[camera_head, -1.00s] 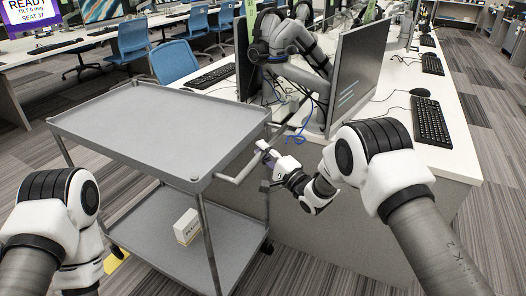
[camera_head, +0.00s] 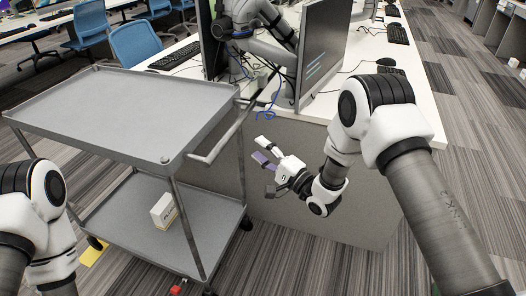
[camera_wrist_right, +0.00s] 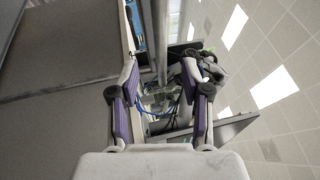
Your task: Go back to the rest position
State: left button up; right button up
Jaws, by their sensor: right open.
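My right gripper (camera_head: 262,150) is open and empty in the head view. It is in front of the desk's grey side panel, just right of the cart's push handle, and apart from both as far as I can see. In the right wrist view its two purple-sided fingers (camera_wrist_right: 163,95) stand wide apart with nothing held between them. My left arm shows at the lower left of the head view, but its gripper is out of the picture.
A grey two-tier cart (camera_head: 120,110) stands at the left, with a white box (camera_head: 163,211) on its lower shelf. A white desk (camera_head: 345,100) bears monitors (camera_head: 325,55) and keyboards. Blue chairs (camera_head: 136,44) stand behind.

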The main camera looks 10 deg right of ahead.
jog(key=shift+s+d, duration=0.1)
jog(key=shift+s, duration=0.15)
jog(key=s+d+f+n+g+h+p, duration=0.3)
jog(key=s+f+n+g+p, duration=0.1)
jog(key=s, duration=0.9)
jog(key=s+d+f+n+g+h+p, duration=0.3)
jog(key=s+f+g, duration=0.3)
jog(key=s, duration=0.8)
jog(key=s+d+f+n+g+h+p, duration=0.3)
jog(key=s+f+n+g+h+p, duration=0.1)
jog(key=s, duration=0.9)
jog(key=f+g, duration=0.1)
jog(key=g, duration=0.1)
jog(key=shift+s+d+f+n+g+h+p, duration=0.25)
jog(key=shift+s+f+n+g+h+p, duration=0.05)
jog(key=shift+f+n+g+h+p, duration=0.1)
